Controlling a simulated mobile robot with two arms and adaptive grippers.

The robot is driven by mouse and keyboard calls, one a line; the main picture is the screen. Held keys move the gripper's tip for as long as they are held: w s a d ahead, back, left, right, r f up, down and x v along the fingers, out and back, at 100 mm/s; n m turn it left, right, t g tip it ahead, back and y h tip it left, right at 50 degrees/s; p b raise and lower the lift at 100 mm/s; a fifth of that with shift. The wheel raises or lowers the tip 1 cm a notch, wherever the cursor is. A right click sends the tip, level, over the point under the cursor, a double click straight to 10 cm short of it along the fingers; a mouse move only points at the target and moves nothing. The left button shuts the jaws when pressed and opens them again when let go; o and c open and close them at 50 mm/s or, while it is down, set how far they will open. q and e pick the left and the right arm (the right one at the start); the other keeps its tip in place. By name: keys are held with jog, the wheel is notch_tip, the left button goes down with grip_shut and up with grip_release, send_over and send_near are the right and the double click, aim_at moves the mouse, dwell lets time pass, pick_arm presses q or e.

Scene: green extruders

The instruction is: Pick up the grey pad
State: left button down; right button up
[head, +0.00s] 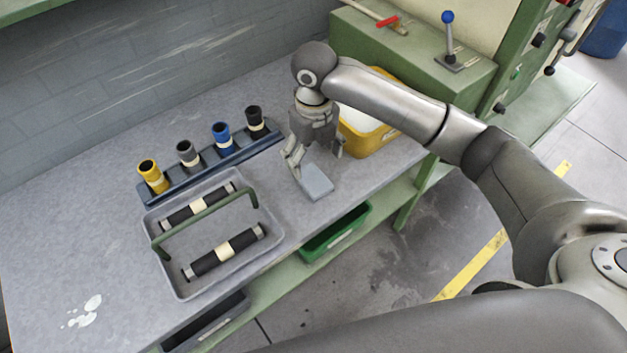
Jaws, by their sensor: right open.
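The grey pad (316,182) is a small flat block lying on the grey workbench (60,235), near its front edge and right of the tray. My right gripper (314,163) is open, with its fingers pointing down just above and behind the pad. One finger shows at the pad's left end and the other is to the upper right. I cannot tell whether the left finger touches the pad. My left gripper is not in view.
A grey tray (180,283) with a green handle holds two black rollers. Behind it stands a blue rack (232,158) with several coloured cylinders. A yellow bin (378,140) sits close behind my right gripper. A green machine (450,75) stands at the right.

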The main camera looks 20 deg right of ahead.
send_over(315, 181)
jog(key=f, duration=0.2)
jog(key=f+p, duration=0.1)
jog(key=f, duration=0.2)
jog(key=shift+s+a, duration=0.15)
jog(key=shift+s, duration=0.05)
jog(key=shift+f+p, duration=0.3)
jog(key=shift+f, duration=0.3)
jog(key=f, duration=0.3)
jog(key=f+p, duration=0.1)
jog(key=shift+w+f, duration=0.15)
jog(key=shift+w, duration=0.1)
jog(key=shift+c, duration=0.2)
jog(key=c, duration=1.1)
jog(key=shift+o, duration=0.2)
